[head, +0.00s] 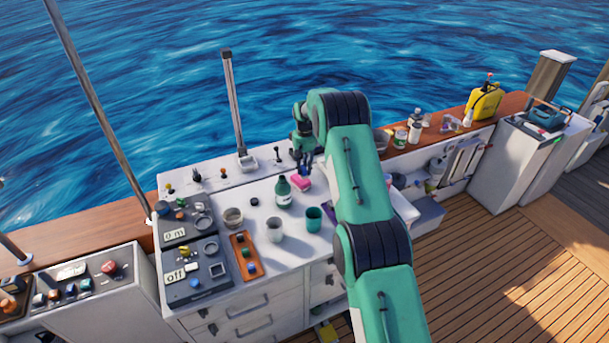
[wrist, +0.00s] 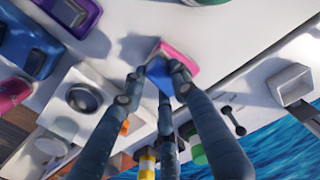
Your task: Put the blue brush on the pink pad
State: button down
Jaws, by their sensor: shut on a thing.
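The pink pad (head: 301,182) lies on the white counter, just right of the green bottle. It also shows in the wrist view (wrist: 180,57), partly hidden behind my fingers. My gripper (head: 304,168) points down just above the pad. In the wrist view my gripper (wrist: 155,82) is shut on the blue brush (wrist: 159,75), whose blue part shows between the fingers. The brush overlaps the pad there, but I cannot tell whether they touch. Most of the brush is hidden by the fingers.
A green bottle (head: 283,194) stands close to the left of the pad. A teal cup (head: 314,219), a white cup (head: 275,230) and a beige cup (head: 233,217) stand nearer the front. Dark control panels (head: 195,270) fill the counter's left end. My arm hides the counter's right part.

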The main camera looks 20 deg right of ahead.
aim_at(305, 174)
jog(key=shift+f, duration=1.85)
jog(key=shift+f, duration=0.15)
jog(key=c, duration=1.4)
grip_release()
jog(key=shift+o, duration=0.2)
notch_tip(305, 174, up, 12)
jog(key=shift+f, duration=0.15)
jog(key=shift+r, duration=0.3)
